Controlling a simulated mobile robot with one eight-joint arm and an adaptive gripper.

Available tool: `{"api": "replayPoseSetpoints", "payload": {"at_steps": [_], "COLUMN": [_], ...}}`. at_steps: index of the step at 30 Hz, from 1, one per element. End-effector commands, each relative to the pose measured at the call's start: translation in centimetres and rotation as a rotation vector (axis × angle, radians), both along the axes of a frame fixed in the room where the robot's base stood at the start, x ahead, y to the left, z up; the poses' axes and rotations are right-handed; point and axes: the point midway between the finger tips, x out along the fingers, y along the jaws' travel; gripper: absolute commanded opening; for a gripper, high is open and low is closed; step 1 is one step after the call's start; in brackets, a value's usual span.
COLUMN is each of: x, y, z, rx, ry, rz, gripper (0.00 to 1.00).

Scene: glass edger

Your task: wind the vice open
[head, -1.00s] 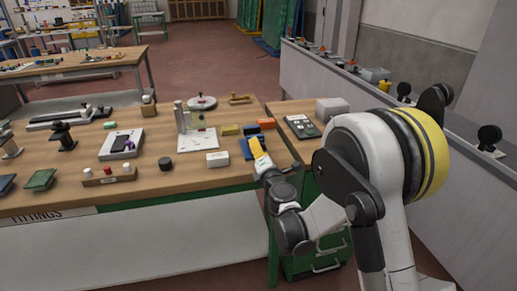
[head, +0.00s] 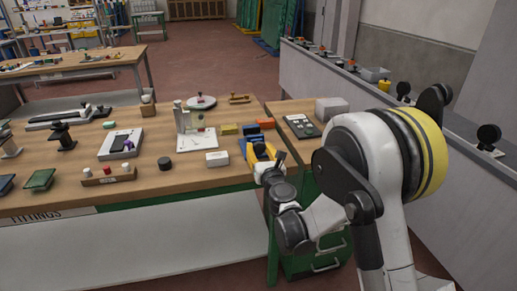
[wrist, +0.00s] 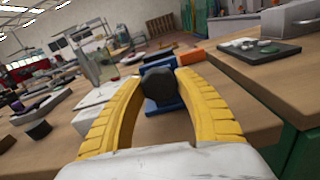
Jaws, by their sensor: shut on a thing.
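The blue vice (wrist: 165,97) stands near the front right edge of the wooden bench, facing my gripper. A black round knob (wrist: 160,84) on its near side hides much of it in the wrist view. My gripper (wrist: 166,72) has its two yellow fingers on either side of this knob and is shut on it. In the head view my gripper (head: 263,153) covers most of the vice, and only a bit of blue (head: 243,147) shows to its left. The vice jaws and their gap are hidden.
A white box (head: 217,159) lies just left of the vice. Yellow (head: 229,129), blue (head: 250,129) and orange (head: 267,123) blocks lie behind it.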

Motion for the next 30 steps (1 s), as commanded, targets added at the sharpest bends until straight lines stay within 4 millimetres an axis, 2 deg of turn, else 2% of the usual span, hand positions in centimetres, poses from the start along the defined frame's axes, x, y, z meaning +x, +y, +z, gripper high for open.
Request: {"api": "replayPoseSetpoints", "payload": {"at_steps": [30], "x": [0.09], "y": [-0.26], "z": [0.12], "rx": [-0.927], "ry": [-0.268], "rz": [0.000], "gripper": [0.08]}}
